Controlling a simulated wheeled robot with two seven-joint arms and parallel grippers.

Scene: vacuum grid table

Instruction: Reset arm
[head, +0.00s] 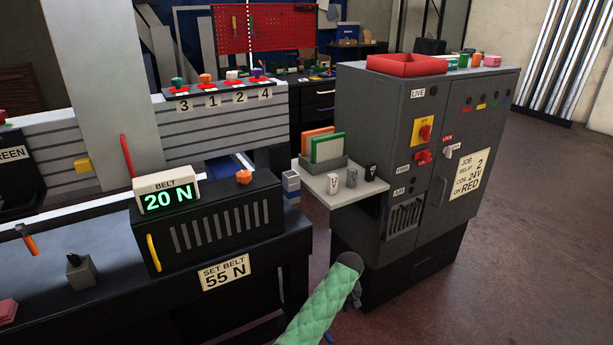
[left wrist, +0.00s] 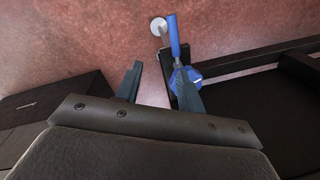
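My left gripper (left wrist: 157,68) shows in the left wrist view, with its two dark fingers spread apart above the reddish floor. I see nothing held between the fingers. A blue handle-like part (left wrist: 175,38) and a blue round part show close to the right finger; I cannot tell whether they touch it. In the head view a green padded arm-like shape (head: 322,300) rises from the bottom edge, with a dark end near the cabinet's base; I cannot tell which arm it belongs to. No gripper fingers are clear there, and my right gripper is not seen.
The dark bench carries a belt unit (head: 215,225) reading 20 N, above a label (head: 226,272) saying SET BELT 55 N. A grey cabinet (head: 400,100) stands right, with a red tray (head: 407,64) on top and a side shelf (head: 340,190). Floor (head: 530,230) at right is clear.

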